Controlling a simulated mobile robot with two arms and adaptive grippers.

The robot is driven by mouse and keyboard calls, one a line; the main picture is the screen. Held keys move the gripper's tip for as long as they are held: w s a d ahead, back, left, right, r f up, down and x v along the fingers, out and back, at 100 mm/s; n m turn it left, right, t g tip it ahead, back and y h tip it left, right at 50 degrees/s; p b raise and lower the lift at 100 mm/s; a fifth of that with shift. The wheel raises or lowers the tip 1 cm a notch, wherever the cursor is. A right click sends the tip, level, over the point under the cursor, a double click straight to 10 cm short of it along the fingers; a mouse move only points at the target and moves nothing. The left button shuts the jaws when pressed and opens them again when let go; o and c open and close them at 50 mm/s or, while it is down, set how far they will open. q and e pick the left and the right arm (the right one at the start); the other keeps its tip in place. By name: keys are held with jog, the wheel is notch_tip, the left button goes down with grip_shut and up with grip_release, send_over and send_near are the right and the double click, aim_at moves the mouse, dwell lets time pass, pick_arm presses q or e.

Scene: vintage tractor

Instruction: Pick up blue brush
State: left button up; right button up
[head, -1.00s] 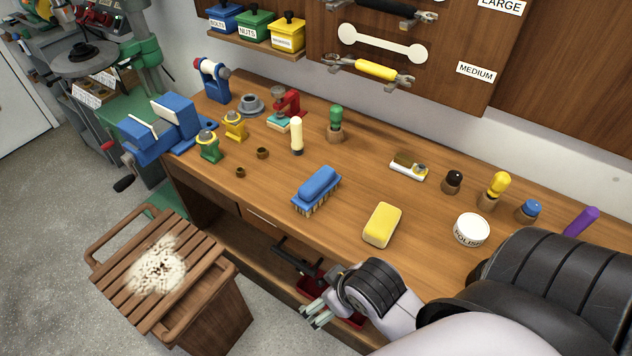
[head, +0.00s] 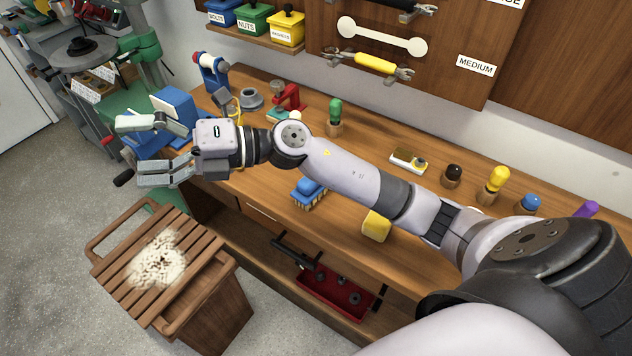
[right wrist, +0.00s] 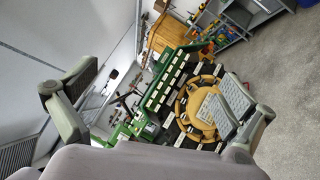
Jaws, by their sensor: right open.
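The blue brush (head: 306,192) lies on the wooden workbench, bristles down, near the bench's front edge. My right forearm passes in front of it in the head view and hides part of it. My right gripper (head: 143,151) is open and empty. It is well to the left of the brush, in front of the blue vise (head: 172,112) in the picture. In the right wrist view the two fingers of my right gripper (right wrist: 158,112) are spread wide, with no brush between them. My left gripper is not in view.
A yellow sponge (head: 376,226) lies right of the brush, partly hidden by my arm. Several wooden-handled tools stand along the bench's back. A slatted wooden stool (head: 200,262) stands at the lower left. A red tray (head: 335,292) sits below the bench top.

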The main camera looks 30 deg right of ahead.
jog(key=w+d+f+n+g+h, duration=0.2)
jog(key=d+f+n+g+h, duration=0.4)
jog(key=f+h, duration=0.35)
jog(key=d+m+h, duration=0.3)
jog(key=d+h, duration=0.7)
jog(key=d, duration=1.6)
jog(key=f+p, duration=0.1)
jog(key=f, duration=0.2)
jog(key=f+p, duration=0.1)
jog(key=f, duration=0.3)
jog(key=f+p, duration=0.1)
jog(key=f, duration=0.2)
jog(key=shift+w+f, duration=0.25)
jog(key=shift+w, duration=0.1)
jog(key=shift+f, duration=0.25)
notch_tip(320, 180, down, 5)
jog(key=p, duration=0.3)
jog(key=shift+r, duration=0.1)
jog(key=shift+f, duration=0.3)
